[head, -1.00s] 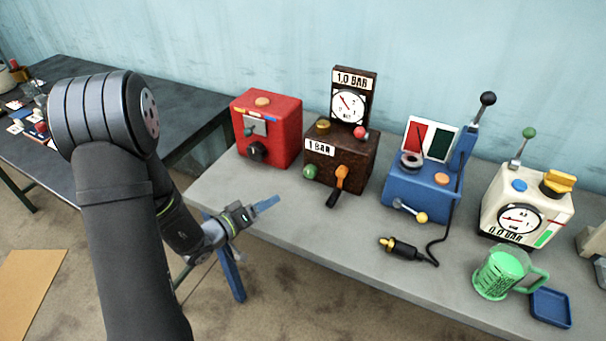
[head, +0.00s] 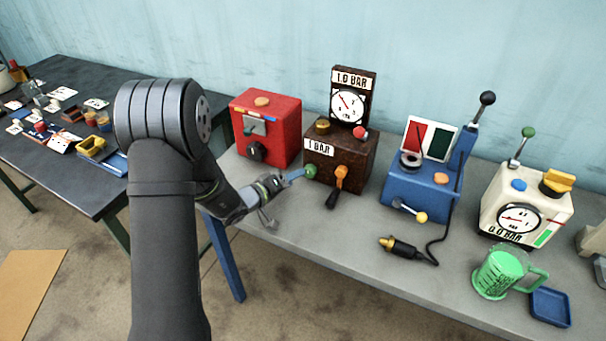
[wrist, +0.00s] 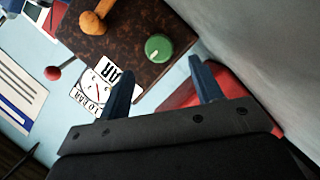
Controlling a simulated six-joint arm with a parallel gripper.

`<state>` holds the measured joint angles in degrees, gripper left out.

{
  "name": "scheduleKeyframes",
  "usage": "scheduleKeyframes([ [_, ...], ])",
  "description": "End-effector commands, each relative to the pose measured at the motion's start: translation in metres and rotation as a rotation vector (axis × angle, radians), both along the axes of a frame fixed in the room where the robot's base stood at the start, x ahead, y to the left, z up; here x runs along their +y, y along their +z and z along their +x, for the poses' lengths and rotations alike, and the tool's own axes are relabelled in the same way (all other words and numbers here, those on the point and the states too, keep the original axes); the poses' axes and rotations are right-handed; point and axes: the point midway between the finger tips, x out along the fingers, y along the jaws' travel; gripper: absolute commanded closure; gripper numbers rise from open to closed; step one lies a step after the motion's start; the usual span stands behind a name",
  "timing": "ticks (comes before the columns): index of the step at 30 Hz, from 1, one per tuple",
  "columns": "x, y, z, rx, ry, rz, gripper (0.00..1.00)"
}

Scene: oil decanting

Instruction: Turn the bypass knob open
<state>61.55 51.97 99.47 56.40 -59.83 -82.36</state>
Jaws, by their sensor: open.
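The brown box (head: 357,158) has a round green knob (head: 310,171) low on its front left, beside an orange-hubbed lever (head: 340,180). No label reading bypass is legible; the green knob is the one facing my gripper. My gripper (head: 299,173) is open, its blue fingers pointing at the green knob from the left. In the wrist view, the green knob (wrist: 158,47) sits just beyond and between the two fingertips (wrist: 161,68), with nothing held. Whether a finger touches the knob I cannot tell. A gauge (head: 347,105) above the box has a 1.0 BAR sign.
A red box (head: 270,128) stands close left of the brown box. A blue device (head: 422,190), a cream gauge box (head: 525,203) and a green jug (head: 500,272) stand to the right. A corded black tool (head: 405,250) lies in front. The bench front left is mostly clear.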

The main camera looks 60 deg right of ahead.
Motion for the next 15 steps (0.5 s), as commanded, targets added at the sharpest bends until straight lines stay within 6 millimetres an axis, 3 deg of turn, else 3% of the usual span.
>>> scheduleKeyframes([
  [6,-0.035,-0.008,-0.012,0.001,-0.001,0.0,0.41],
  [15,-0.05,-0.012,-0.017,0.001,0.0,0.0,0.41],
])
